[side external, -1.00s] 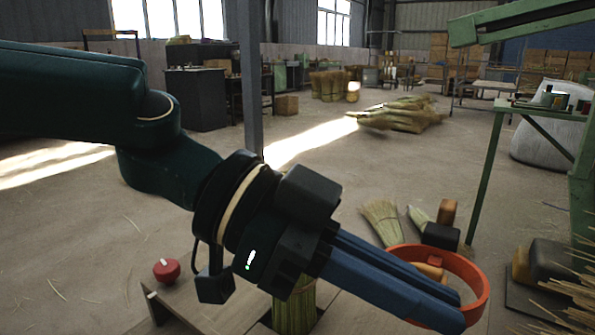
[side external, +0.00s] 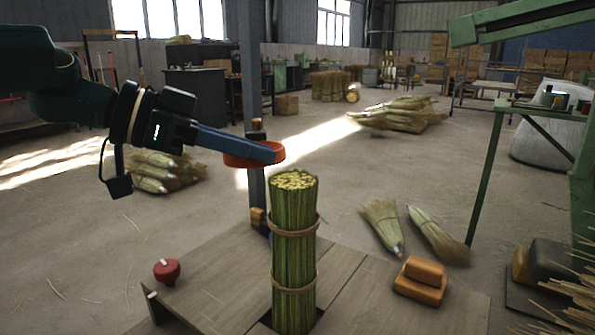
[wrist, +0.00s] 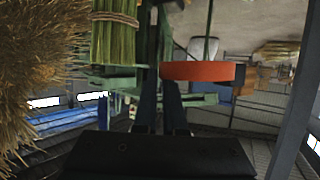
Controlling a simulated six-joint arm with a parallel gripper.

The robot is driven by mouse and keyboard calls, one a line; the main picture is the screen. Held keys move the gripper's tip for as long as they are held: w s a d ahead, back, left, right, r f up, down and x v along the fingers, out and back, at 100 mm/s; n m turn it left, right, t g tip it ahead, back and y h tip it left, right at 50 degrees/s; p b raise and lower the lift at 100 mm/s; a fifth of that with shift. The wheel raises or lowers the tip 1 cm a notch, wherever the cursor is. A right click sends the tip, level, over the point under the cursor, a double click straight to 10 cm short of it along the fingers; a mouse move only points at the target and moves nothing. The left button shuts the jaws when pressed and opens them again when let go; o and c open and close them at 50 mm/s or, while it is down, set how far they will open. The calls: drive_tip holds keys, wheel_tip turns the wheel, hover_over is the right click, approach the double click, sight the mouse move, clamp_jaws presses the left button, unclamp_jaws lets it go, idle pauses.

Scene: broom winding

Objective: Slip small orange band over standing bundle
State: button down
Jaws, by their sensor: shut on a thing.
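The small orange band (side external: 238,161) is a flat ring held level at the tips of my gripper (side external: 272,153). My gripper's long blue fingers are shut on the band's edge. The standing bundle (side external: 294,240) is green straw, upright in an opening of the wooden bench, with two brown ties around it. In the side view the band is above and left of the bundle's pale top, apart from it, and seems farther from the camera. In the wrist view the band (wrist: 202,71) also shows apart from the bundle (wrist: 115,42), whose far end is cut off.
The bench (side external: 215,275) carries a red knob (side external: 166,271) at left and an orange-brown block (side external: 420,280) at right. A grey post (side external: 252,95) rises behind the bundle. Loose brooms (side external: 383,225) lie on the floor behind the bench. A green frame (side external: 484,175) stands at right.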

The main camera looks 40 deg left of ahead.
drive_tip(key=s+a+f+n+t+y, duration=0.1)
drive_tip(key=s+a+f+n+y, duration=0.1)
drive_tip(key=a, duration=0.3)
drive_tip(key=s+a+f+n+t+y, duration=0.1)
drive_tip(key=s+a+f+n+y, duration=0.15)
drive_tip(key=a, duration=0.25)
wheel_tip(320, 180, up, 11)
drive_tip(key=m+g+h, duration=0.4)
drive_tip(key=m+h, duration=0.3)
drive_tip(key=m, duration=0.2)
hover_over(286, 328)
drive_tip(key=s+d, duration=0.1)
drive_tip(key=shift+n, duration=0.25)
drive_tip(key=shift+s+f, duration=0.2)
drive_tip(key=shift+f, duration=13.2)
